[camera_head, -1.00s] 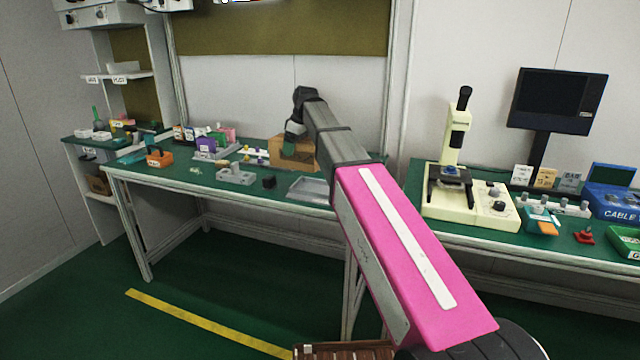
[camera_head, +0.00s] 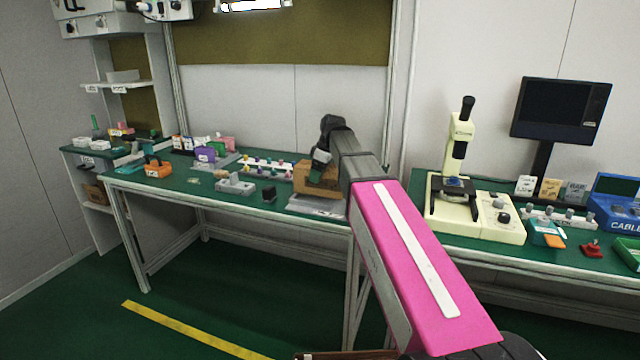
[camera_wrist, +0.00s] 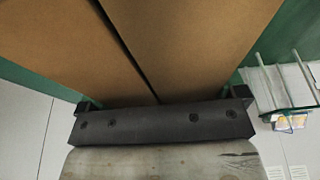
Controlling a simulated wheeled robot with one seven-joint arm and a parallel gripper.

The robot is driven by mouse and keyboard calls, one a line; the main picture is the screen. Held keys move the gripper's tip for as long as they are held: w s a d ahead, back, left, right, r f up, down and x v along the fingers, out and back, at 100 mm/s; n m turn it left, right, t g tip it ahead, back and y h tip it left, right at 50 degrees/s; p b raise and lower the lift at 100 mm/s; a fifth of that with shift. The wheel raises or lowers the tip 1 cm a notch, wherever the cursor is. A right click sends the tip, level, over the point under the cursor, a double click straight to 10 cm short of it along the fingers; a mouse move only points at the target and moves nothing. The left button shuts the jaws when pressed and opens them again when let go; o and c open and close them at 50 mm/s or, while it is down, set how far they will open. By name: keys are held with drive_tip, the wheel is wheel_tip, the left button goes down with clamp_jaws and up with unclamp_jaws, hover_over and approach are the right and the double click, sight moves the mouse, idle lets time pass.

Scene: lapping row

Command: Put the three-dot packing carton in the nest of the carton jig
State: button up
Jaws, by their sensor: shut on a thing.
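A brown packing carton (camera_head: 301,179) is held by my gripper (camera_head: 322,166) on the green bench. It appears over the shallow grey carton jig (camera_head: 314,208), whose front part shows below it. I cannot tell whether the carton touches the jig or hovers above it. No dots show on the carton's visible sides. In the wrist view, the carton (camera_wrist: 190,45) fills the top, with a dark seam along it, and my gripper (camera_wrist: 162,103) is shut on it. The jig's nest is mostly hidden behind the carton and arm.
A rack with coloured knobs (camera_head: 265,167) stands behind. A microscope (camera_head: 458,190) is on the right bench. Bare bench lies along the front left.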

drive_tip(key=shift+f, duration=2.05)
drive_tip(key=shift+f, duration=0.1)
drive_tip(key=o, duration=0.7)
drive_tip(key=shift+c, duration=0.2)
drive_tip(key=v, duration=1.2)
drive_tip(key=shift+s+d, duration=0.1)
